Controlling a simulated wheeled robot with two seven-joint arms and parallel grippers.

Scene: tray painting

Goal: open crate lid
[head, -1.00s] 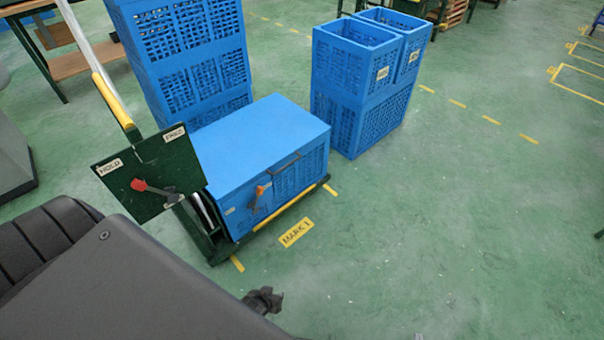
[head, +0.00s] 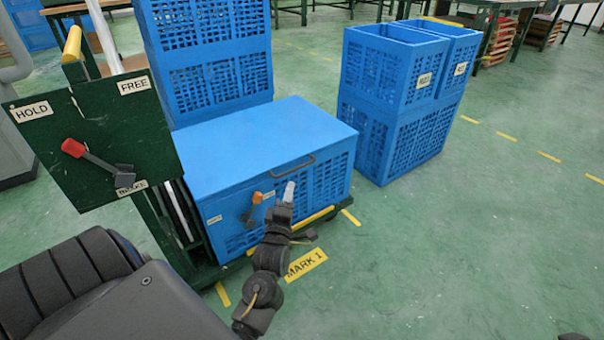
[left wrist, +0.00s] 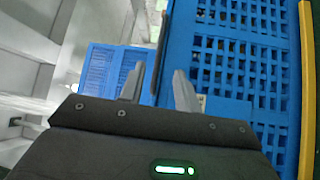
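The blue crate (head: 325,180) sits low on a dark green cart, and its flat lid (head: 260,140) is down. A dark handle (head: 292,169) is at the lid's front edge. A latch lever with an orange tip (head: 257,198) is on the crate's front, between small labels. My left gripper (head: 288,192) is in front of the crate, just below the handle and right of the latch. In the left wrist view the left gripper (left wrist: 158,86) has its fingers apart, with a dark bar between or behind them; I cannot tell whether it touches. My right gripper is not clearly seen.
A green panel (head: 100,125) marked HOLD, FREE and BRAKE stands on the cart, its red-knobbed lever toward HOLD. Stacked blue crates (head: 215,75) rise behind, and more crates (head: 400,110) stand at right. A MARK 1 label (head: 306,264) lies on the floor. The right floor is clear.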

